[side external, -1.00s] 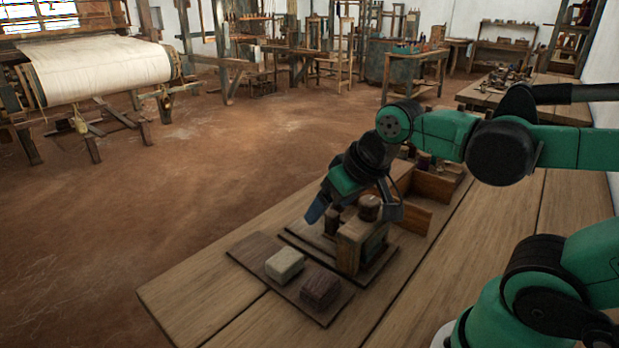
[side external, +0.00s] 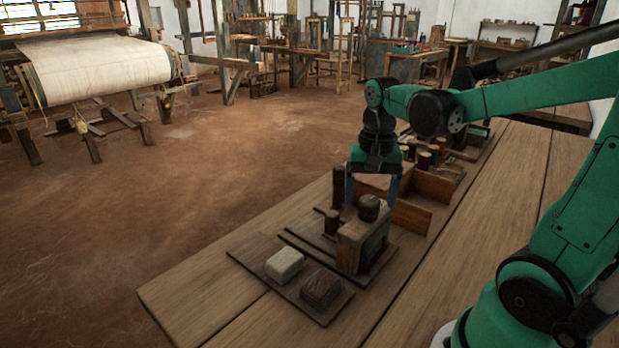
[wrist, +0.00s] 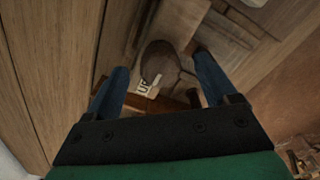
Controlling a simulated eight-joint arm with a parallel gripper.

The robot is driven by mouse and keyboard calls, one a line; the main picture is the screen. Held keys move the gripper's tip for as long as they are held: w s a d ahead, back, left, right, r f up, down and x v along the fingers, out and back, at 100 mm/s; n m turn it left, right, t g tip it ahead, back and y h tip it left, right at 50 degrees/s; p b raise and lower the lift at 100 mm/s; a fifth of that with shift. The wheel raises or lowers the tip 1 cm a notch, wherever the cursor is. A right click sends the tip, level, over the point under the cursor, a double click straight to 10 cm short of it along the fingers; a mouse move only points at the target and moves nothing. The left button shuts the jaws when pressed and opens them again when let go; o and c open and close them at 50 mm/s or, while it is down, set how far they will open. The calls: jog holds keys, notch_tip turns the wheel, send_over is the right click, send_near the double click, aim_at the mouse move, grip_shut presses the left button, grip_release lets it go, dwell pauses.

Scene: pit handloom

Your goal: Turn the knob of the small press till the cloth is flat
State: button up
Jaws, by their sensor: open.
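The small press (side external: 350,253) is a wooden block frame on a flat base on the bench, with a dark round knob (side external: 369,208) on top. In the wrist view the knob (wrist: 160,62) is a brown round top with a pale label beside it reading "UP". My gripper (side external: 370,198) points down and is open, its two blue fingers apart. In the wrist view the knob lies between the fingertips (wrist: 160,60), with a gap on each side. I cannot tell the fingertips' height against the knob. I cannot make out the cloth in the press.
A cream block (side external: 285,264) and a dark brown block (side external: 320,287) lie on a board before the press. A tall dark post (side external: 338,188) and a short one (side external: 331,222) stand left of it. An open wooden box (side external: 412,218) is behind.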

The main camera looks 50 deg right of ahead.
jog(key=shift+f, duration=0.2)
grip_shut()
jog(key=shift+m, duration=0.3)
jog(key=m, duration=0.5)
jog(key=shift+m, duration=0.3)
jog(key=m, duration=0.5)
jog(key=shift+w, duration=0.1)
jog(key=shift+m, duration=0.4)
